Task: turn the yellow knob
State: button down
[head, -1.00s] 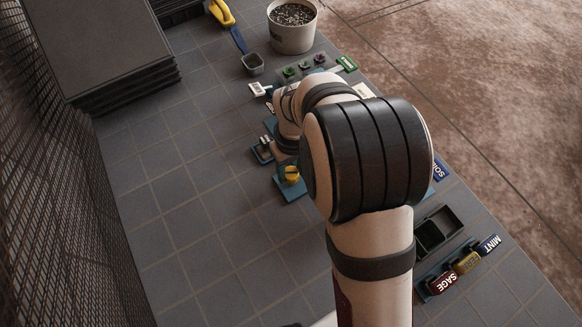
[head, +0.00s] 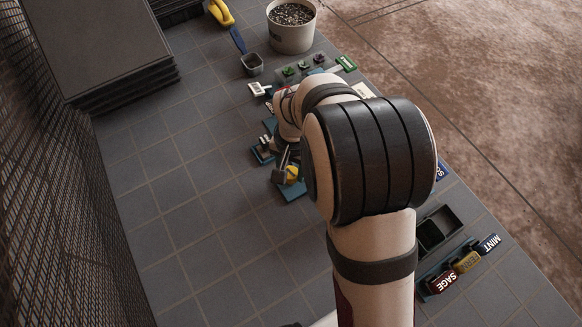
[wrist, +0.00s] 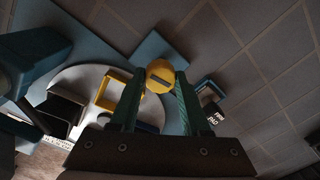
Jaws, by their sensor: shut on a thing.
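The yellow knob (head: 292,173) sits on a small blue base (head: 294,193) on the tiled bench, just left of my arm in the head view. In the wrist view the round knob (wrist: 160,75), with a dark slot across its face, lies between the tips of my two green-padded fingers. My gripper (wrist: 158,88) is shut on the knob. In the head view only a dark part of my gripper (head: 281,168) shows beside the knob, and my arm hides the rest.
A yellow frame (wrist: 112,92) on a pale round plate (wrist: 72,85) is left of my fingers in the wrist view.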

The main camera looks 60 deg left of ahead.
aim_at(293, 173)
jog(key=shift+m, duration=0.8)
jog(key=shift+c, duration=1.8)
grip_release()
notch_tip(293, 173, up, 16)
jog(key=shift+d, duration=0.2)
jog(key=shift+w+f, duration=0.1)
